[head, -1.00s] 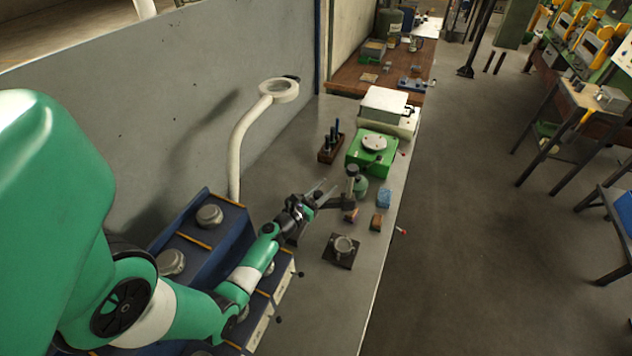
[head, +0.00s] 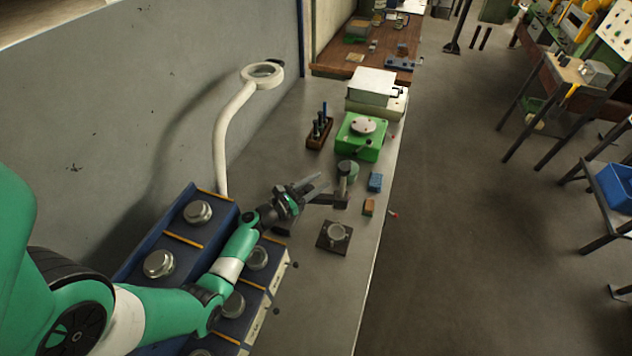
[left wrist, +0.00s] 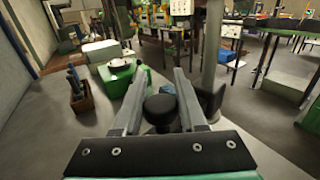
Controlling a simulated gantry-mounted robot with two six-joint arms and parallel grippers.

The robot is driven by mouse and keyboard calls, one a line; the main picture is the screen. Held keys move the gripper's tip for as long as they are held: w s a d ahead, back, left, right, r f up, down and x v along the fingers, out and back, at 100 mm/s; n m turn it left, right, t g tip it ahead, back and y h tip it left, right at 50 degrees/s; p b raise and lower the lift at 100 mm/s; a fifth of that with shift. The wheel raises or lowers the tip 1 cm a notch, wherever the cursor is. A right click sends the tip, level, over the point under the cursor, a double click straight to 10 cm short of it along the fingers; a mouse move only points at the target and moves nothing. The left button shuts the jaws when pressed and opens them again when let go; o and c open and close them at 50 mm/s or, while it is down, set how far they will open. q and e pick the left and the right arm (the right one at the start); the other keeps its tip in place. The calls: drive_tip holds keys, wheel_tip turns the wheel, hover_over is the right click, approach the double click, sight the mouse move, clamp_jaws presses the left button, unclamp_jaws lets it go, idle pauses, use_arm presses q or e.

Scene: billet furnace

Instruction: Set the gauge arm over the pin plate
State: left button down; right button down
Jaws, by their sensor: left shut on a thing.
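The pin plate (head: 346,243), a dark square plate with a round grey ring on it, lies flat on the bench. My left gripper (head: 318,182) reaches in from the left over the bar and is shut on the gauge arm. In the left wrist view a black round knob (left wrist: 160,108) sits between the fingers. The exact contact is hidden in the head view. In the head view the arm is not above the plate. My right gripper is not in view.
A blue block (head: 375,182) and an orange-brown block (head: 369,207) lie right of the gauge arm. A green box (head: 359,145) and a dark tool rack (head: 320,134) stand behind it. A blue cabinet (head: 185,243) stands left. Bench right of the plate is clear.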

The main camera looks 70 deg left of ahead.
use_arm(q)
drive_tip(key=shift+c, duration=2.3)
unclamp_jaws()
drive_tip(key=r+p, duration=0.2)
drive_tip(key=r, duration=0.1)
drive_tip(key=r+p, duration=0.1)
drive_tip(key=r, duration=0.1)
drive_tip(key=shift+s+d+p, duration=0.25)
drive_tip(key=shift+d+p, duration=0.05)
drive_tip(key=shift+d, duration=0.05)
drive_tip(key=s+d+r+p, duration=0.4)
drive_tip(key=s+d+r, duration=0.4)
drive_tip(key=d, duration=0.2)
drive_tip(key=shift+d+p, duration=0.15)
drive_tip(key=shift+p, duration=0.2)
